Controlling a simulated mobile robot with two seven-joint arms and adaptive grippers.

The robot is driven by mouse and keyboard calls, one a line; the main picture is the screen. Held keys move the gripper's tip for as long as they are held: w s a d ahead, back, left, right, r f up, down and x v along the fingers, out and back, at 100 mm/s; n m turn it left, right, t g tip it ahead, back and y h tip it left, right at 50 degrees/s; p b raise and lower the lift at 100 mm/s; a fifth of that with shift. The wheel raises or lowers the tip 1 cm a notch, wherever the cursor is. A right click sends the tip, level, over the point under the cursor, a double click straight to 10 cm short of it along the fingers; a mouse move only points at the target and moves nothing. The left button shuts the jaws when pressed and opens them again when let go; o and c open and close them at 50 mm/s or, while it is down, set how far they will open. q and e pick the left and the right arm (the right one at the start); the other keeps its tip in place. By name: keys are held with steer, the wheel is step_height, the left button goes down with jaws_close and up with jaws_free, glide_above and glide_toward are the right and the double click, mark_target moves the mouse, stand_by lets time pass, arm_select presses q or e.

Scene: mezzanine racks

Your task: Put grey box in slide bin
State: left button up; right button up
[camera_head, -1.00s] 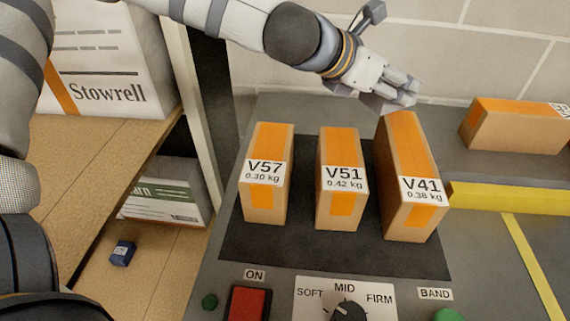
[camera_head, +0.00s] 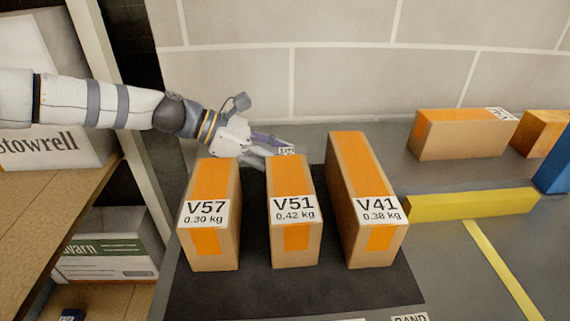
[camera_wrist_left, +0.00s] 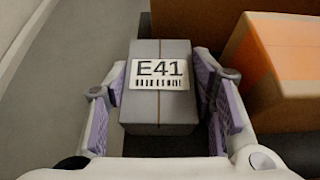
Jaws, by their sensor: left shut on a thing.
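The grey box (camera_wrist_left: 158,110) has a white label reading E41 and lies between the two fingers of my left gripper (camera_wrist_left: 160,95) in the left wrist view. The left gripper (camera_head: 274,147) is shut on it. In the head view it is behind the boxes V57 (camera_head: 210,240) and V51 (camera_head: 294,205), near the wall, and only a bit of the grey box (camera_head: 287,151) with its label shows. I cannot tell whether the box touches the surface. No slide bin can be made out for sure. My right gripper is not in view.
A taller box V41 (camera_head: 368,180) stands right of V51 on the dark mat (camera_head: 330,290). A yellow bar (camera_head: 470,204), more cardboard boxes (camera_head: 460,140) and a blue object (camera_head: 555,165) are at right. A rack shelf (camera_head: 60,210) is at left, a block wall (camera_head: 330,60) behind.

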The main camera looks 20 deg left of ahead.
arm_select(q)
steer(key=shift+f, duration=0.55)
steer(key=o, duration=1)
